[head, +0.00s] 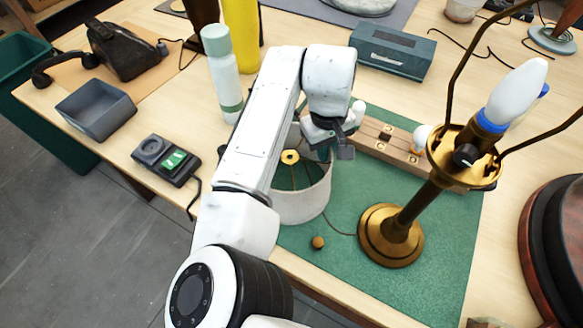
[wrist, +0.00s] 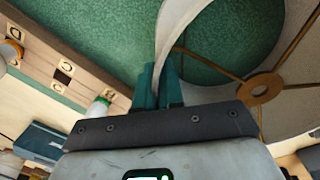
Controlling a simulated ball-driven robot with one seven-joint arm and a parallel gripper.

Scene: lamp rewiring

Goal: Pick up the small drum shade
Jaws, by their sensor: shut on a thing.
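The small drum shade (head: 302,205) is pale, with an open top and a brass spider ring inside. It stands on or just above the green mat (head: 350,275), left of the brass lamp; I cannot tell which. My gripper (head: 325,152) is at the shade's upper back rim, and my arm hides part of the shade. In the wrist view, my teal fingers (wrist: 158,86) are shut on the shade's thin wall (wrist: 175,38). The shade's brass spider (wrist: 258,88) shows to the right.
A brass lamp (head: 400,225) with a white bulb stands right of the shade, its harp wires spreading high. A small brass knob (head: 318,242) lies in front. A wooden socket block (head: 385,142) lies behind. A bottle (head: 222,72) stands back left. The mat's front is mostly clear.

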